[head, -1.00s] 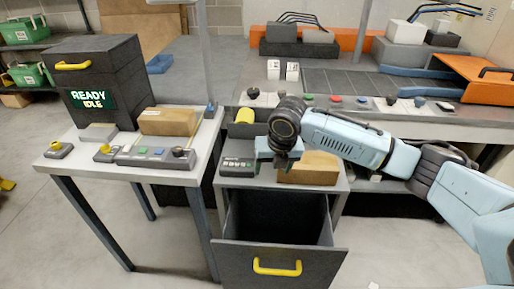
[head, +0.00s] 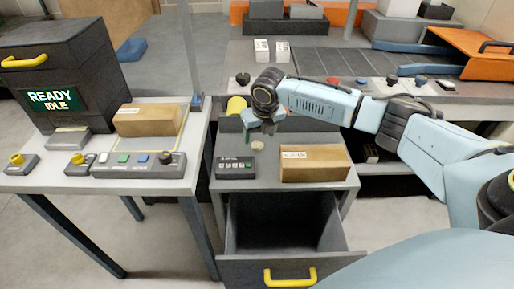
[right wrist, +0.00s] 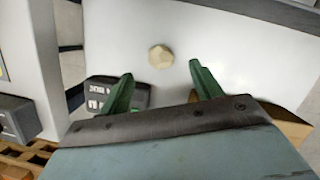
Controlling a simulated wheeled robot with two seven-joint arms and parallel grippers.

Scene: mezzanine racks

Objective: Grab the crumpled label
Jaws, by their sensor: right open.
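The crumpled label (head: 257,146) is a small beige wad on the grey top of the drawer cabinet (head: 232,189). It lies between the dark button box and the cardboard box. The right wrist view shows the wad (right wrist: 160,56) just beyond and between my green fingertips, not touching them. My right gripper (head: 262,128) is open and empty, above and slightly behind the wad in the head view; the fingers also show in the right wrist view (right wrist: 161,73). My left gripper is not in view.
The button box (head: 236,167) is left of the wad; the cardboard box (head: 315,164) with a white label is right. The cabinet's drawer (head: 285,222) hangs open in front. A yellow cylinder (head: 236,105) stands behind. A table with a control panel (head: 140,165) is at left.

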